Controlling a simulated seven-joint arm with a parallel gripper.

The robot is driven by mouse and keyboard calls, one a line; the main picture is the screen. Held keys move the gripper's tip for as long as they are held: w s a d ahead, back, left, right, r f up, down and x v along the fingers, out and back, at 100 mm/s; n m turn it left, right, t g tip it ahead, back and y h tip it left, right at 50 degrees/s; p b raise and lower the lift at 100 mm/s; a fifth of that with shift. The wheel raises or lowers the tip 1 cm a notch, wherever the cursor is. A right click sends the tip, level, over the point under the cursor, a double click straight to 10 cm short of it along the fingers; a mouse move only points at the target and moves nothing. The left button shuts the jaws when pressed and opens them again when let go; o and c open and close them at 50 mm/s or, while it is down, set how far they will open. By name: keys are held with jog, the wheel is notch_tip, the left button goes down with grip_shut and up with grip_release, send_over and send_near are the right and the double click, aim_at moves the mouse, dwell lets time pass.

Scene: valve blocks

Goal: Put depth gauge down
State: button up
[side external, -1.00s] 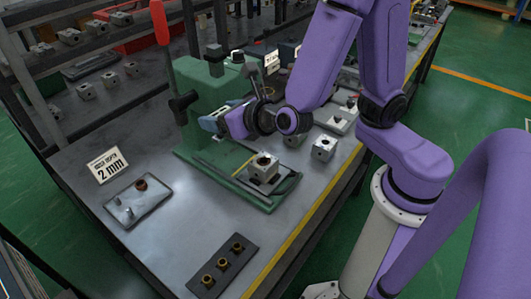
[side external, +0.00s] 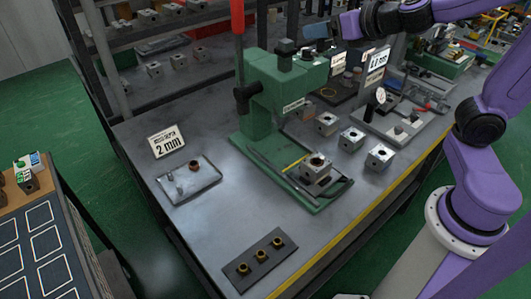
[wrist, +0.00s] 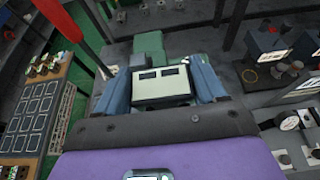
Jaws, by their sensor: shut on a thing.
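My gripper (wrist: 160,88) is shut on a pale box-shaped thing with two dark windows, which appears to be the depth gauge (wrist: 160,84). Its blue fingers lie on either side of it. In the side view my gripper (side external: 318,31) is high, behind and to the right of the green press's top, at the upper edge of the picture. The gauge is not clearly visible there. What lies directly below it cannot be told.
The green press (side external: 270,95) has a red-handled lever and a valve block (side external: 316,168) on its base. Loose blocks (side external: 351,139) stand right of it. A tray (side external: 205,181), a 2 mm sign (side external: 166,141) and a dark bushing holder (side external: 262,262) are on the bench.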

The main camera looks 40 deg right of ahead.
jog(key=s+a+f, duration=0.2)
jog(key=a+f, duration=1.1)
jog(key=s+a+f, duration=0.9)
jog(key=f, duration=0.1)
jog(key=shift+s+a, duration=0.3)
jog(key=shift+s, duration=0.05)
jog(key=shift+f, duration=0.1)
